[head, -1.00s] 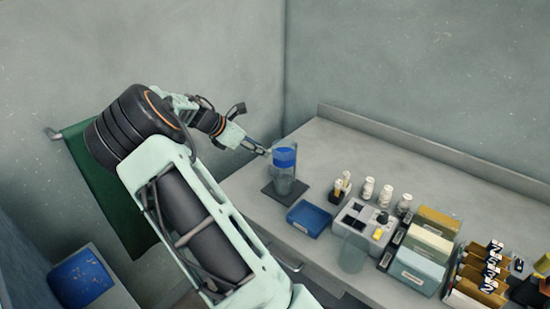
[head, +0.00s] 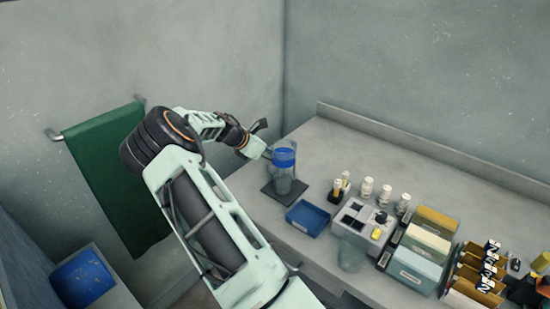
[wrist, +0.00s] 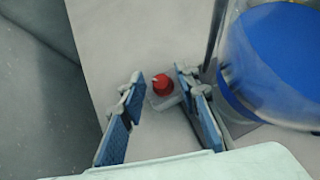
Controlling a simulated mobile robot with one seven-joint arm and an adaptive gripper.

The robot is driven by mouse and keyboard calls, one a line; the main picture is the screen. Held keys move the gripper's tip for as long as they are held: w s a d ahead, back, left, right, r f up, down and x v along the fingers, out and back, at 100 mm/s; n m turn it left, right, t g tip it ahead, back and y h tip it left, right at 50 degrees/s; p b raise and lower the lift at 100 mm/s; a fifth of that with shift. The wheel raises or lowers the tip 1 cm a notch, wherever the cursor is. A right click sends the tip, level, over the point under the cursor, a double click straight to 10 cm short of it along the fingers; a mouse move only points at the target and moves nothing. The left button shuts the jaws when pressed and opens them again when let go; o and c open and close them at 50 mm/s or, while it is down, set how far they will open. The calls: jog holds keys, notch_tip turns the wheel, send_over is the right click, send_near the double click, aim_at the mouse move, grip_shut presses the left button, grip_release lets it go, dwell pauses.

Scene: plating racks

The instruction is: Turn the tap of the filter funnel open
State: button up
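The filter funnel (head: 284,158) is a clear vessel with a blue band, upright on a dark square base on the bench. Its blue part (wrist: 275,50) fills the right of the wrist view. The red tap (wrist: 162,84) is a small knob on a pale fitting beside the funnel. My gripper (wrist: 158,92) is open, with its two blue-padded fingers on either side of the tap and gaps showing. I cannot tell how far the tap lies beyond the fingertips. In the head view, my gripper (head: 262,151) is at the funnel's left side, its fingertips hard to make out.
A blue tray (head: 308,217) and a grey rack (head: 352,222) stand right of the funnel. White bottles (head: 367,188) and file boxes (head: 433,235) are farther right. The bench behind the funnel is clear. A green cloth (head: 118,175) hangs at left.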

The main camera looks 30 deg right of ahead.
grip_shut()
jog(key=shift+m, duration=0.3)
jog(key=shift+w+m+g, duration=0.2)
jog(key=shift+m+g, duration=0.8)
jog(key=shift+m+g+y, duration=0.3)
jog(key=shift+m+g, duration=0.5)
jog(key=shift+m, duration=0.3)
jog(key=shift+m+g+b, duration=0.3)
jog(key=shift+m+g, duration=0.2)
jog(key=shift+m, duration=0.1)
jog(key=shift+o, duration=1.2)
grip_release()
jog(key=shift+r, duration=0.1)
